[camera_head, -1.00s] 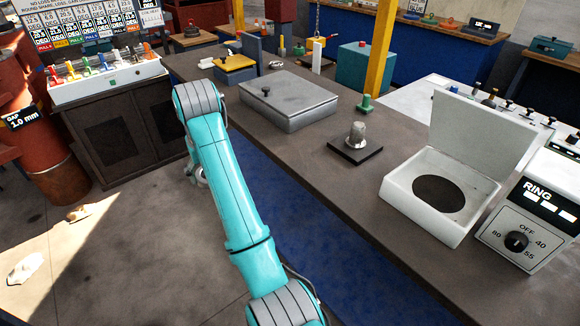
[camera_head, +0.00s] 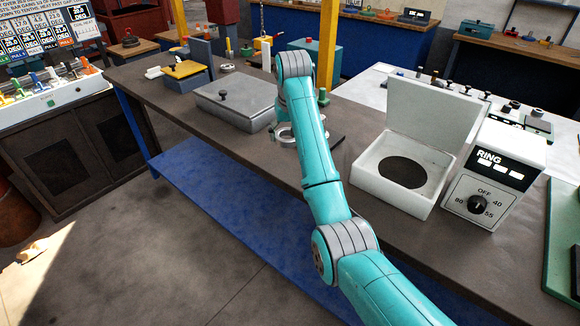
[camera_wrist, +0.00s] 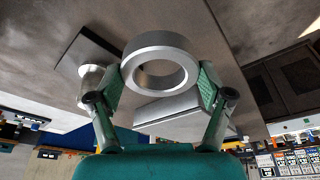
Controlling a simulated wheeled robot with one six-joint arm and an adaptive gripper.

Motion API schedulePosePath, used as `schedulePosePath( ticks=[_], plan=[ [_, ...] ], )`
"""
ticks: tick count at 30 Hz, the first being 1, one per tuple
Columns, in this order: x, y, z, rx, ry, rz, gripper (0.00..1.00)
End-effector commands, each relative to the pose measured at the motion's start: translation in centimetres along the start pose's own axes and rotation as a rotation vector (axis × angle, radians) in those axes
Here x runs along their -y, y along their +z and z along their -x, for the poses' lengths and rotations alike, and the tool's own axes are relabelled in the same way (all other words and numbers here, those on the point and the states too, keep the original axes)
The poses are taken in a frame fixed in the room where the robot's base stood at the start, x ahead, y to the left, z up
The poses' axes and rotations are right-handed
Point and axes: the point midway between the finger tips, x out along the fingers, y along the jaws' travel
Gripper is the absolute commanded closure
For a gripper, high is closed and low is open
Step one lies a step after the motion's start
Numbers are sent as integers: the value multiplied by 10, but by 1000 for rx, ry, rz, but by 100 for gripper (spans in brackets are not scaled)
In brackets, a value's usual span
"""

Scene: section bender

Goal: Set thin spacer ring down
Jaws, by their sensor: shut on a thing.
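The spacer ring is a plain silver-grey metal ring (camera_wrist: 160,41) with a wide round hole. My gripper (camera_wrist: 160,84) is shut on its outer sides, with one green-padded finger on each side, and the ring is held above the bench. In the head view, the ring (camera_head: 286,142) shows by the end of my arm, just left of the dark square plate (camera_head: 338,138). The wrist view shows that plate (camera_wrist: 84,47) with its short metal post (camera_wrist: 91,82) beside my left finger. My arm hides the post in the head view.
A grey lidded metal box (camera_head: 232,105) stands left of the ring on the bench (camera_head: 165,95). A white open-lidded heater (camera_head: 372,190) and its RING dial box (camera_head: 500,175) stand right. A yellow pillar (camera_head: 327,45) rises behind. Bare bench lies in front of the box.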

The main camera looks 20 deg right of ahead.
Motion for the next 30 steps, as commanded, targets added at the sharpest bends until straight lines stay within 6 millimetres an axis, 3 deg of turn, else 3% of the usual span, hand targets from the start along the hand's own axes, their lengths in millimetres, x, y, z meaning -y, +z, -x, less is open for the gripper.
schedulePosePath(
  ticks=[5, 12, 24, 30],
  plan=[
    [-9, 3, -11, 3, 3, -12, 62],
    [-8, 14, -49, 3, 3, -11, 62],
    [-8, 25, -91, 3, 3, -10, 62],
    [-8, 26, -97, -1, 3, -11, 62]
  ],
)
